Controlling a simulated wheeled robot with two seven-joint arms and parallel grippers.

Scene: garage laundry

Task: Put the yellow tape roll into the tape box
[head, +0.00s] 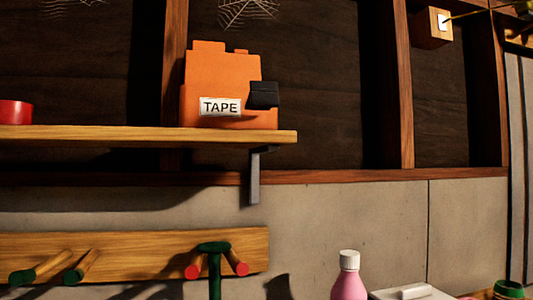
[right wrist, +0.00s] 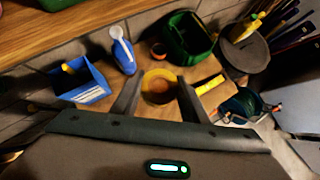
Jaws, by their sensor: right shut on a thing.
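The yellow tape roll (right wrist: 160,76) is between the two fingers of my right gripper (right wrist: 160,100) in the right wrist view. The gripper is shut on it, and a brown surface shows through the roll's hole. The tape box (head: 222,75) is orange with a white "TAPE" label and stands on the wooden shelf (head: 150,135) in the head view. A black block-like piece (head: 263,94) sits at the box's right front. The box's inside is hidden from this low angle. Neither gripper shows in the head view.
A red round thing (head: 15,112) sits at the shelf's left. A peg rail (head: 130,258) is below. The right wrist view shows a blue box (right wrist: 85,85), blue bottle (right wrist: 122,52), green bag (right wrist: 187,38) and yellow piece (right wrist: 210,85) below.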

